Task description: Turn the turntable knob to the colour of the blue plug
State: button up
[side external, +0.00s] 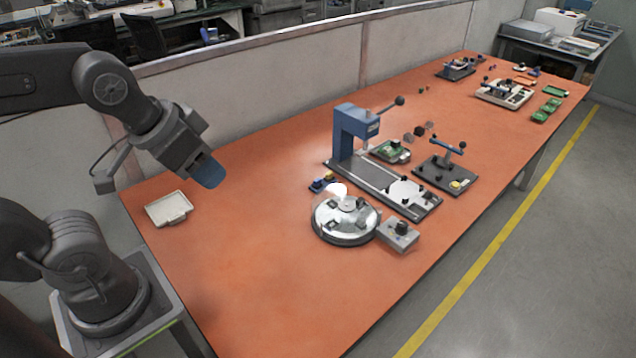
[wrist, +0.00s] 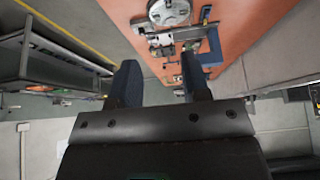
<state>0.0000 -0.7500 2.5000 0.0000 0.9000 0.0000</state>
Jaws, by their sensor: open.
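The turntable (side external: 345,221) is a round silver disc on the orange table, with small parts on top that are too small to tell apart. A grey box with a black knob (side external: 401,228) sits just right of it. A small blue holder (side external: 321,183) with blue and yellow pieces lies behind the turntable; I cannot tell which is the blue plug. My gripper (side external: 207,172) is open and empty, high above the table's left part, well apart from the turntable. In the wrist view my two dark blue fingers (wrist: 160,82) are spread, with the turntable (wrist: 169,12) beyond them.
A blue lever press (side external: 352,135) stands behind the turntable on a long grey base. A fixture with a blue handle (side external: 446,170) is to its right. A white tray (side external: 168,208) lies at the left. The table's front left is clear. More fixtures and green boards (side external: 546,110) stand far right.

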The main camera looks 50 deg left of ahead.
dwell(0.3)
jog(key=shift+o, duration=1.2)
jog(key=n+g+y, duration=0.2)
jog(key=n, duration=0.3)
send_over(403, 223)
jog(key=s+d, duration=0.2)
jog(key=s, duration=0.3)
notch_tip(403, 223, down, 18)
jog(key=f, duration=0.1)
jog(key=shift+t, duration=0.3)
jog(key=x, duration=1.2)
jog(key=shift+w+f, duration=0.15)
jog(key=shift+c, duration=0.3)
